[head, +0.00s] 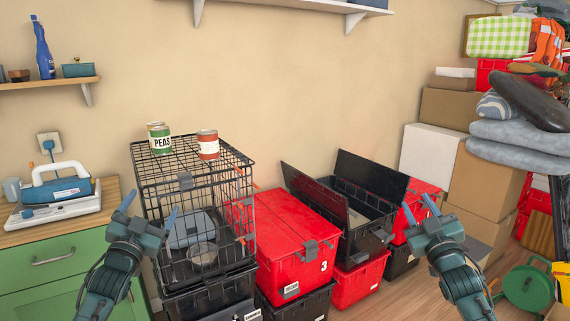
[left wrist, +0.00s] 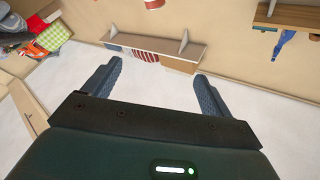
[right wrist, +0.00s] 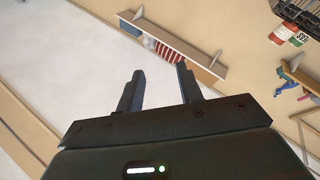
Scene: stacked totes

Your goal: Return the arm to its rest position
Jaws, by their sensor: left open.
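My left gripper (head: 150,209) is raised at the lower left of the head view, in front of the wire crate. Its fingers stand wide apart with nothing between them, as the left wrist view (left wrist: 152,82) also shows. My right gripper (head: 419,208) is raised at the lower right, in front of the totes and boxes. Its fingers are apart by a smaller gap and hold nothing, as the right wrist view (right wrist: 160,82) also shows. Both wrist views look up past the fingers toward the wall, shelf and ceiling.
A wire crate (head: 196,185) bears a PEAS can (head: 161,142), a red-labelled can (head: 208,147) and another can partly hidden. Red totes (head: 290,225) and an open black tote (head: 375,222) stand beside it. A green cabinet (head: 45,262) is at left, cardboard boxes (head: 490,180) at right.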

